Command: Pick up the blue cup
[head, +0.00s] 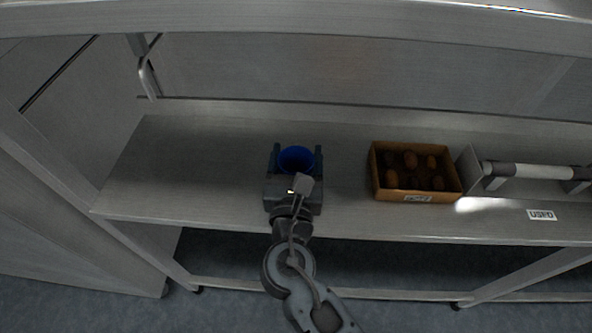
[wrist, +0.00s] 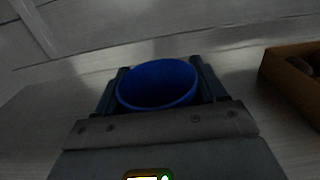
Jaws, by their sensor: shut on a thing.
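The blue cup (head: 297,159) is at the left-middle part of the grey shelf, its round opening facing up. My gripper (head: 296,163) is around it, with one finger on each side, shut on the cup. In the wrist view the blue cup (wrist: 157,84) sits between the two fingers of my gripper (wrist: 155,88), its open rim toward the camera. The lower part of the cup is hidden by the gripper body. I cannot tell whether the cup's base touches the shelf.
A brown box (head: 416,197) of dates stands to the right of the cup; its edge also shows in the wrist view (wrist: 286,72). Farther right are a metal piece with a pale bar (head: 530,170) and a label (head: 541,215). The shelf (head: 190,175) left of the cup is clear.

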